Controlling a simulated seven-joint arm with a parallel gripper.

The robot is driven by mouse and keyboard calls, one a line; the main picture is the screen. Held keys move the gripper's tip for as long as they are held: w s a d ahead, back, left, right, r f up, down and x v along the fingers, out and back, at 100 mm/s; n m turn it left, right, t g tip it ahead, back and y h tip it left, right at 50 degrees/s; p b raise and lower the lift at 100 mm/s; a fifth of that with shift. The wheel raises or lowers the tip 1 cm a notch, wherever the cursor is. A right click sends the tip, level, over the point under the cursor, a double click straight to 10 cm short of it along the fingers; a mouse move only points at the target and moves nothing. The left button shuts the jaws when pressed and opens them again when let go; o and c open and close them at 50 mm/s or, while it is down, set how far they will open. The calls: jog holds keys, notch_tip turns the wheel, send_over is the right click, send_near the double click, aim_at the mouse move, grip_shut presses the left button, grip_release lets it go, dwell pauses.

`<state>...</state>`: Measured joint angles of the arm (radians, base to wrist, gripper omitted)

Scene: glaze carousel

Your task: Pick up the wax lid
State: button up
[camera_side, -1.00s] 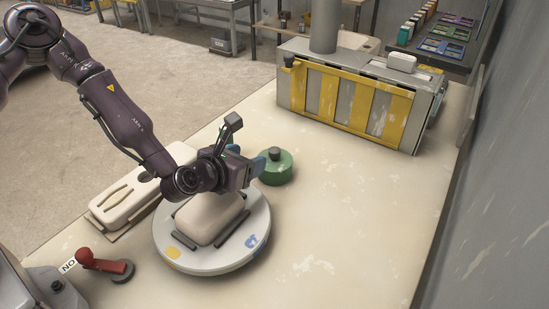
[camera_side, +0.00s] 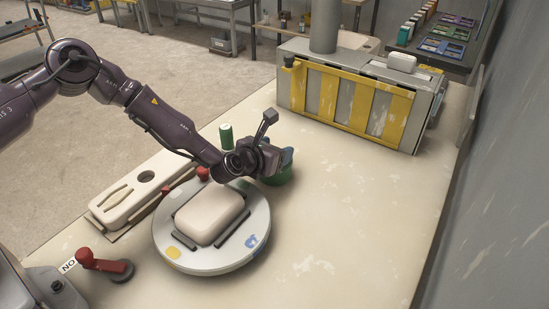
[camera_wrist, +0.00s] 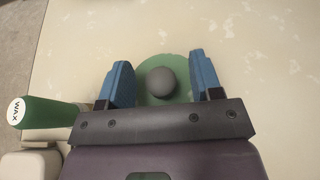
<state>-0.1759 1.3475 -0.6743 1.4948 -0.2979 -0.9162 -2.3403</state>
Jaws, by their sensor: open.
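The wax lid is a green round piece with a dark grey knob; in the wrist view the knob (camera_wrist: 161,82) lies between my two blue fingers, and green surface (camera_wrist: 148,98) shows around it. In the side view the green round body (camera_side: 281,177) is mostly behind my gripper, and its knob is hidden. My gripper (camera_wrist: 160,80) is open, with a finger on each side of the knob and gaps on both sides. In the side view my gripper (camera_side: 285,160) is over the green piece. I cannot tell how far above it the fingers are.
A round turntable (camera_side: 178,255) holding a cream block (camera_side: 210,215) is in front of my gripper. The table to the right is clear up to the yellow-framed box (camera_side: 345,98).

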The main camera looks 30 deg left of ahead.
jog(key=c, duration=1)
jog(key=shift+r, duration=0.1)
